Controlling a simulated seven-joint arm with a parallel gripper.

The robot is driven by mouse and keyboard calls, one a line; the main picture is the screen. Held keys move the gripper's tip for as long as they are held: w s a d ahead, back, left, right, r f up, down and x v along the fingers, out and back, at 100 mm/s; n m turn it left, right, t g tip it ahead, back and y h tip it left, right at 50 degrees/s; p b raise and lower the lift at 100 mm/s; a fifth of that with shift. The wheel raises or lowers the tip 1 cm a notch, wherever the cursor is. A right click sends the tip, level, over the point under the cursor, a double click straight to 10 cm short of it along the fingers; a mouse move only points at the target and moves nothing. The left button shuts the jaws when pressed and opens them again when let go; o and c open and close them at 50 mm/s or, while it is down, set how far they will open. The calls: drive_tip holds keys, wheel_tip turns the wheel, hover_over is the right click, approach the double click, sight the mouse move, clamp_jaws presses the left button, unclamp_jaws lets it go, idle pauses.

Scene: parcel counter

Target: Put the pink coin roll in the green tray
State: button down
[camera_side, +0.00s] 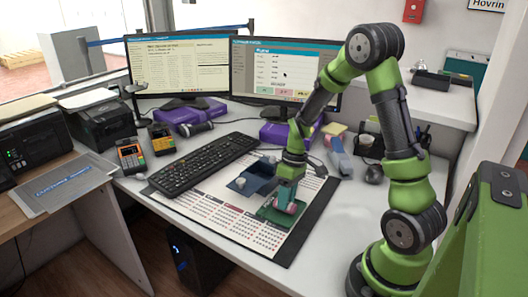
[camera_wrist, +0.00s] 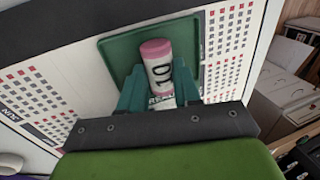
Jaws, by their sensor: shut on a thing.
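The pink coin roll (camera_wrist: 158,68), white with pink ends and black lettering, sits between the teal fingers of my gripper (camera_wrist: 152,92) in the wrist view. My gripper is shut on it. Behind the roll lies the green tray (camera_wrist: 189,38), with its rim around the roll's far end. In the side view my gripper (camera_side: 286,196) points down at the green tray (camera_side: 266,213), and a bit of the pink roll (camera_side: 291,208) shows at the fingertips. The roll is over or inside the tray; I cannot tell whether it touches the tray floor. The fingers hide its lower part.
A blue tray (camera_side: 262,184) with a small white object stands just behind the green tray on the printed desk mat (camera_side: 215,208). A black keyboard (camera_side: 205,165) lies to the left. Monitors, purple boxes and a mouse (camera_side: 374,174) stand around. The front right desk is clear.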

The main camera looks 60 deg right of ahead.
drive_tip(key=c, duration=0.8)
unclamp_jaws()
drive_tip(key=shift+f, duration=0.15)
drive_tip(key=v, duration=1.2)
drive_tip(key=shift+s+a+r+m+t+h, duration=0.15)
drive_tip(key=shift+s+a+r+m+t, duration=0.6)
drive_tip(key=shift+s+a+r+t, duration=1.45)
drive_tip(key=shift+s+a+r+m+t+h, duration=0.2)
drive_tip(key=shift+s+a+r+m, duration=0.35)
drive_tip(key=shift+a+r, duration=1.9)
drive_tip(key=shift+s+a+r+m+t+h, duration=0.15)
drive_tip(key=shift+s+a+r+m+t, duration=0.9)
drive_tip(key=shift+a, duration=2.85)
drive_tip(key=shift+f, duration=0.25)
